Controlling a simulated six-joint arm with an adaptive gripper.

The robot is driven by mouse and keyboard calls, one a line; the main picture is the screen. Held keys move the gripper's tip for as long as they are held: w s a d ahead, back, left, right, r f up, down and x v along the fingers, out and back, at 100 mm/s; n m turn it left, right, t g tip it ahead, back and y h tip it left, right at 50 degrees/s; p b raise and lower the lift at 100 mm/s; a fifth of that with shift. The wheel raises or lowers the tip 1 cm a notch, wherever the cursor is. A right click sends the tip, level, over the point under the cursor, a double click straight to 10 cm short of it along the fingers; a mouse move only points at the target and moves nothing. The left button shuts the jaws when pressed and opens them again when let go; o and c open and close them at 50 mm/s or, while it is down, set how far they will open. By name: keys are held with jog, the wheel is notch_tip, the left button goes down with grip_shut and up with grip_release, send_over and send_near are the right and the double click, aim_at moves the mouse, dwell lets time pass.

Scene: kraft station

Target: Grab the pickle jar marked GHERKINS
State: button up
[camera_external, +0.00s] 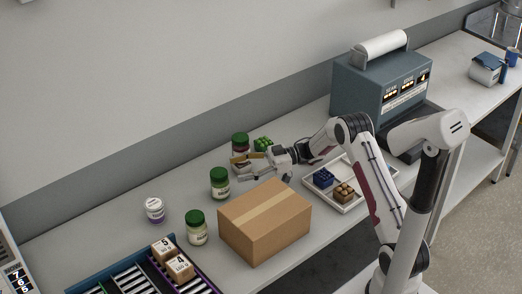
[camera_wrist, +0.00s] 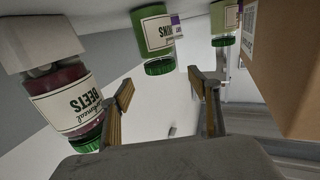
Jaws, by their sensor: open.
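A green jar with a green lid and a cream label (camera_external: 219,185) stands on the bench. In the wrist view this jar (camera_wrist: 154,38) appears upside down, and its partly legible label seems to end in "INS". A similar green-lidded jar (camera_external: 197,230) stands nearer the front; it also shows at the upper right of the wrist view (camera_wrist: 222,18), label unreadable. A dark red jar marked BEETS (camera_wrist: 68,100) shows at the left of the wrist view. My gripper (camera_external: 238,170) is open and empty, pointing towards the middle jar; its fingers (camera_wrist: 168,88) are apart from it.
A cardboard box (camera_external: 264,222) stands close in front of my gripper and the jars. A roller rack (camera_external: 130,282) carries two numbered cartons. A white tray (camera_external: 343,205) holds blue and brown blocks. A blue-grey machine (camera_external: 368,90) stands behind.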

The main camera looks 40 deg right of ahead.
aim_at(219, 172)
jog(key=shift+x, duration=1.3)
jog(key=shift+a, duration=0.15)
jog(key=shift+x, duration=2.45)
jog(key=c, duration=1.6)
